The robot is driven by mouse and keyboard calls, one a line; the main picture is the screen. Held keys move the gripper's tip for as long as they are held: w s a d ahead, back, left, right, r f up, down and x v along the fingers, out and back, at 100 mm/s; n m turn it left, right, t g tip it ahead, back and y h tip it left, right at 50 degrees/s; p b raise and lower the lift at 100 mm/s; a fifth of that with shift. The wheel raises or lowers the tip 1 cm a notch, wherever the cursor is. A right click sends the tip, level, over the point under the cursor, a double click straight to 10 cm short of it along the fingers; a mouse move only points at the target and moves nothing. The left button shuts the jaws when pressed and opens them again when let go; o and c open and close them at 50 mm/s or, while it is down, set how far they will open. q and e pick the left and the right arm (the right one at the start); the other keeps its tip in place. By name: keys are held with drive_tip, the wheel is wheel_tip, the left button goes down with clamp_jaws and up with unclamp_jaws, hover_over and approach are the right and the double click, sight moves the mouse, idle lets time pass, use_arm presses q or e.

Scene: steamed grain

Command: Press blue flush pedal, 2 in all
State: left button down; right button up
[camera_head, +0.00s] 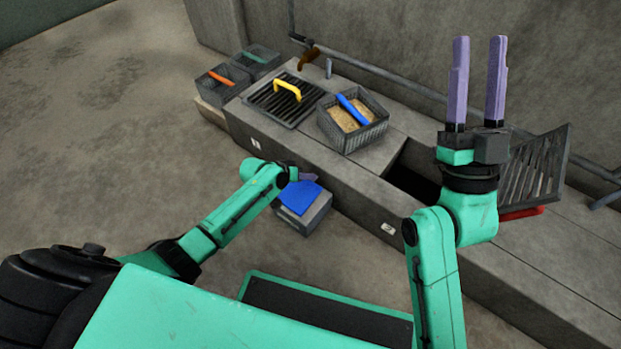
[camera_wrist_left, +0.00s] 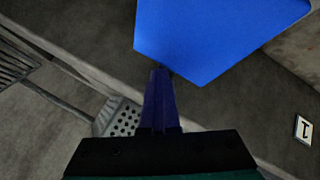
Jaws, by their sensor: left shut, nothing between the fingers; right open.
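The blue flush pedal (camera_head: 296,198) is a flat blue plate on a grey box on the floor, in front of the trough side marked 1. In the left wrist view the pedal (camera_wrist_left: 215,35) fills the upper middle. My left gripper (camera_head: 308,177) is shut and empty, at the pedal's far edge in the head view. In the left wrist view its purple fingertips (camera_wrist_left: 158,72) reach the pedal's lower edge; I cannot tell whether they touch it. My right gripper (camera_head: 480,40) is open and empty, its two purple fingers pointing up.
A basket of grain with a blue handle (camera_head: 362,134) stands on the trough. A grate with a yellow handle (camera_head: 268,104) lies flat beside it. Another grate (camera_head: 536,168) is tilted up beside a dark opening. Two small baskets (camera_head: 222,86) stand at the far end. Floor at left is clear.

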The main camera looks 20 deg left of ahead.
use_arm(q)
drive_tip(key=shift+s+f, duration=0.4)
drive_tip(key=shift+f, duration=0.45)
drive_tip(key=shift+s+r+p, duration=0.1)
drive_tip(key=shift+r+p, duration=0.85)
drive_tip(key=shift+p, duration=0.05)
drive_tip(key=shift+a+r, duration=0.1)
drive_tip(key=shift+r, duration=0.2)
drive_tip(key=shift+r, duration=0.1)
drive_tip(key=r+p, duration=0.1)
drive_tip(key=p, duration=0.1)
drive_tip(key=r+p, duration=0.4)
drive_tip(key=shift+w+r, duration=0.25)
drive_tip(key=shift+f, duration=0.15)
